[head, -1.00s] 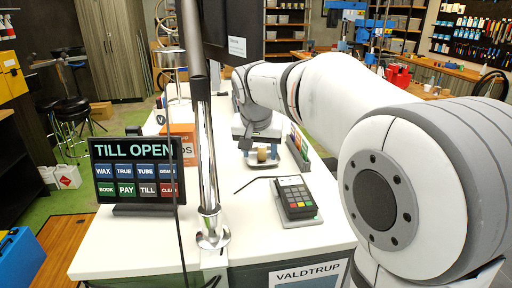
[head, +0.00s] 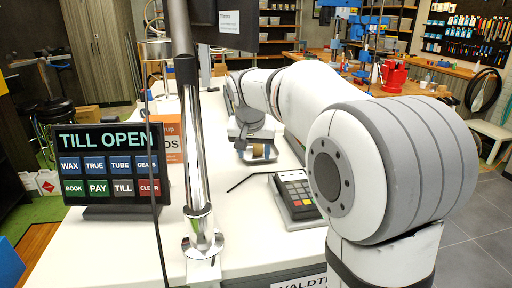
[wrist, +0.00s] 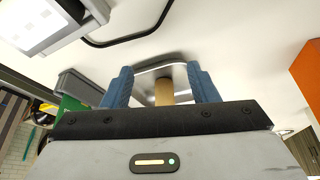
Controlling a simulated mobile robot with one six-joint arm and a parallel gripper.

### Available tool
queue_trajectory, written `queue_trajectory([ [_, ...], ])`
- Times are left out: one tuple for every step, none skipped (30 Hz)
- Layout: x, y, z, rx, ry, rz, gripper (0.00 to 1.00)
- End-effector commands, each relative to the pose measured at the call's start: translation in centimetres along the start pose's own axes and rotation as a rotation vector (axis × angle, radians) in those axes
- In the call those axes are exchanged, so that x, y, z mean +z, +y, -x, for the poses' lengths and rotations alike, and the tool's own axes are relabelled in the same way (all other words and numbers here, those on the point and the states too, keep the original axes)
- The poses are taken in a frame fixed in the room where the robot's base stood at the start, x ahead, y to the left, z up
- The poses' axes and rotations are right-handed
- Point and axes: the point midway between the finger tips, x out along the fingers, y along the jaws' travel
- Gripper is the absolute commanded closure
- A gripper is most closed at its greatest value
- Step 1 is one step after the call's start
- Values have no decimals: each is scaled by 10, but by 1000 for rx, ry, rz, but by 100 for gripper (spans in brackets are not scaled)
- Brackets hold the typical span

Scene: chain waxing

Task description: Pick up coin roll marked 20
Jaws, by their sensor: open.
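A tan, upright-looking cylinder, which looks like a coin roll (wrist: 164,92), shows in the wrist view between the blue fingers of my gripper (wrist: 160,86). The fingers are open, with a gap on both sides of the roll. In the head view my gripper (head: 256,157) hangs low over the white counter, with the tan roll (head: 258,150) showing between its fingers. No marking on the roll is readable. The lower part of the roll is hidden behind the gripper body in the wrist view.
A shiny metal tray or plate (wrist: 176,70) lies by the roll. A card terminal (head: 296,194) with its cable sits on the white counter (head: 240,232). A till screen (head: 110,165) and a chrome pole (head: 196,150) stand to the left. An orange box (head: 167,138) stands behind.

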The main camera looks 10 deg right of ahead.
Motion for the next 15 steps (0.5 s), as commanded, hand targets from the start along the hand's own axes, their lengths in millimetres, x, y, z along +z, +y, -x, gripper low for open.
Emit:
queue_trajectory([
  [-11, 0, -2, 1, -1, -1, 46],
  [-15, 0, -5, 1, -2, -1, 46],
  [-21, 0, -7, 0, -1, 0, 46],
  [-25, -1, -9, 0, -1, 1, 46],
  [-28, -1, -10, 0, -1, 1, 46],
  [-32, -2, -12, -1, -1, 1, 46],
  [-34, -2, -13, -1, -1, 2, 46],
  [-36, -2, -14, -2, -1, 2, 46],
  [-38, -2, -15, -2, -1, 3, 46],
  [-39, -2, -15, -2, 0, 3, 46],
  [-40, -2, -16, -2, 0, 3, 46],
  [-43, -2, -17, -2, 0, 3, 46],
  [-45, -2, -18, -2, -1, 3, 46],
  [-49, -2, -19, -2, -1, 3, 46],
  [-55, -2, -21, -2, -1, 3, 46],
])
